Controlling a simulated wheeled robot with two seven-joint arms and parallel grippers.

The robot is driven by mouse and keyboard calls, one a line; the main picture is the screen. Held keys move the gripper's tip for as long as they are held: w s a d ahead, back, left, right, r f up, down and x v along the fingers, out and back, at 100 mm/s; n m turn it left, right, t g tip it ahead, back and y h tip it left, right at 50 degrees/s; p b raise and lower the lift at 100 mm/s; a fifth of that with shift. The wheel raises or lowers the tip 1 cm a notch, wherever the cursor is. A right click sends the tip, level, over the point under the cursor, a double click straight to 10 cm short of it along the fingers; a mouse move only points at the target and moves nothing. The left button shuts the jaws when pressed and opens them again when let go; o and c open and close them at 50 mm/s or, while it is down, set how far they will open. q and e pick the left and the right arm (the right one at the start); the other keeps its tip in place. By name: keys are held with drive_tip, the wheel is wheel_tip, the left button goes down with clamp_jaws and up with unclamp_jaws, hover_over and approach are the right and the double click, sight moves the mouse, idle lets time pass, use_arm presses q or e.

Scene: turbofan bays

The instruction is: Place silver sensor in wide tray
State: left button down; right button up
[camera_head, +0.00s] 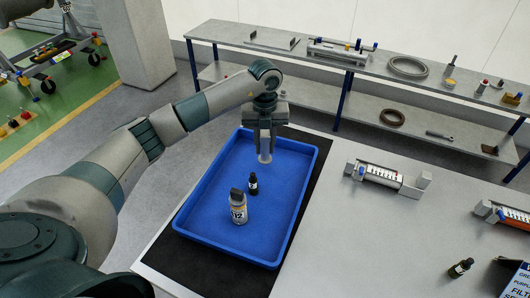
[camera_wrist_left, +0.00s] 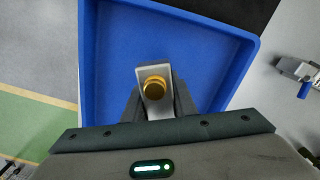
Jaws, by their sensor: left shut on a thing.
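My left gripper (camera_head: 264,150) is shut on the silver sensor (camera_head: 265,156) and holds it above the far part of the wide blue tray (camera_head: 190,197). In the left wrist view the sensor (camera_wrist_left: 154,88) shows between the fingers as a pale body with a round gold end, over the blue tray floor (camera_wrist_left: 112,55). The sensor's lower end looks apart from the tray floor, though the gap is hard to judge. My right gripper is not in view.
A dark mat (camera_head: 310,190) lies under the tray. A shelf (camera_head: 340,95) stands behind.

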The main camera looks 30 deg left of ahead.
sight(265, 154)
use_arm(q)
drive_tip(key=shift+f+p, duration=0.5)
drive_tip(key=shift+f, duration=0.1)
wheel_tip(265, 154, down, 2)
drive_tip(key=shift+p, duration=0.55)
drive_tip(key=shift+f, duration=0.4)
drive_tip(key=shift+f, duration=0.2)
drive_tip(key=c, duration=1.4)
unclamp_jaws()
drive_tip(key=shift+c, duration=0.2)
